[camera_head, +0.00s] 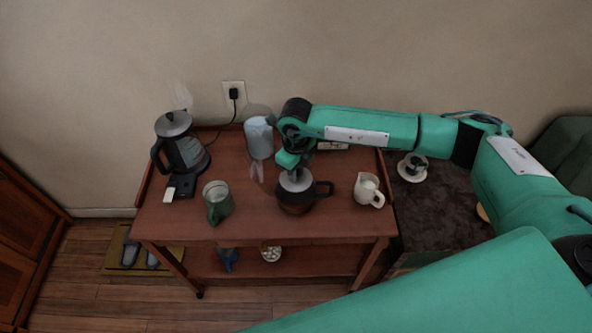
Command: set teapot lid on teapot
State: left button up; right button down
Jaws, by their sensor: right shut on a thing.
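The teapot (297,204) is a dark pot with a black handle on its right side. It stands upright on the wooden cart, right of the middle. A grey round lid (296,182) is right over the teapot's mouth, and from this angle I cannot tell whether it rests on the rim or is just above it. My right gripper (295,170) points down from above and is shut on the lid's top; its fingertips are small and partly hidden. My left gripper is not in view.
The wall stands behind. The cart's front strip is clear.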

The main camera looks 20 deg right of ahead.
dwell(0.3)
jog(key=c, duration=0.6)
grip_release()
jog(key=shift+c, duration=0.2)
jog(key=shift+r+p, duration=1.85)
jog(key=shift+r, duration=2.15)
